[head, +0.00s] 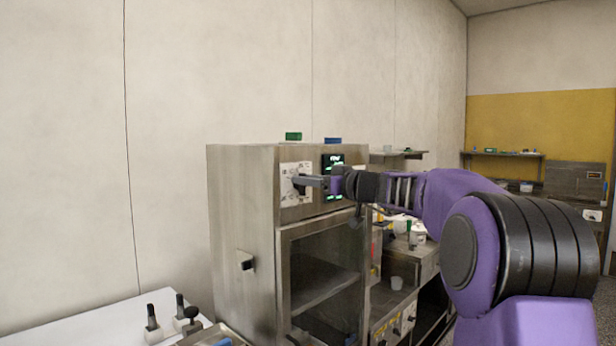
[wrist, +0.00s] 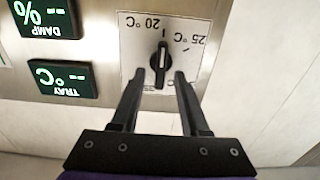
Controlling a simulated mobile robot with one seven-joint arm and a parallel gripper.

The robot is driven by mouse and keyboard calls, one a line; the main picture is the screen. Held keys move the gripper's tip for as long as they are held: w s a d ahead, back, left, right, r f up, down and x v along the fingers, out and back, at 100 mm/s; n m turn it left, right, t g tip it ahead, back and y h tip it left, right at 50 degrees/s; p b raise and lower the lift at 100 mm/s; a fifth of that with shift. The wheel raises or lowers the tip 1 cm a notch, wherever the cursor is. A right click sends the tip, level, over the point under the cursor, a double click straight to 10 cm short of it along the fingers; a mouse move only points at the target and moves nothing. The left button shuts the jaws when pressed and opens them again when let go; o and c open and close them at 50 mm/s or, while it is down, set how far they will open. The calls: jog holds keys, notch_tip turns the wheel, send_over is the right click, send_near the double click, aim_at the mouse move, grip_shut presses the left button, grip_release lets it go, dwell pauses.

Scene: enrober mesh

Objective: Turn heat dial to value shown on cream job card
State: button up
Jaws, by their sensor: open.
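The heat dial is a black bar-shaped knob (wrist: 161,62) on a pale plate, seen upside down in the wrist view. Labels 20 °C and 25 °C are readable on the plate; another is partly hidden by a finger. The knob's long axis runs nearly up and down in the picture, its upper end between those two labels. My gripper (wrist: 158,77) is open, its fingers on either side of the knob's lower end, with visible gaps. In the head view my gripper (head: 302,182) is at the dial plate (head: 296,168) on the steel cabinet. I cannot make out a cream job card.
Green-lit displays marked DAMP % (wrist: 45,15) and TRAY °C (wrist: 62,80) sit beside the dial, showing dashes. The cabinet's glass door (head: 325,275) is below. A green block (head: 293,136) and a blue block (head: 333,140) lie on top. A white table (head: 110,325) stands at lower left.

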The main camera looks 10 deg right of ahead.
grip_shut()
dwell(0.3)
jog(key=shift+w+f+m+b, duration=0.1)
jog(key=shift+f+m+b, duration=0.05)
jog(key=shift+m+b, duration=0.45)
jog(key=shift+w+d+f+m, duration=0.15)
jog(key=shift+f+m, duration=0.2)
jog(key=shift+m, duration=3.4)
jog(key=shift+w+d+f+m, duration=0.1)
jog(key=shift+f+m, duration=0.25)
jog(key=shift+m, duration=3.35)
jog(key=shift+w+d+f+m, duration=0.15)
jog(key=shift+f+m, duration=0.2)
jog(key=shift+m, duration=3.4)
jog(key=shift+s, duration=0.1)
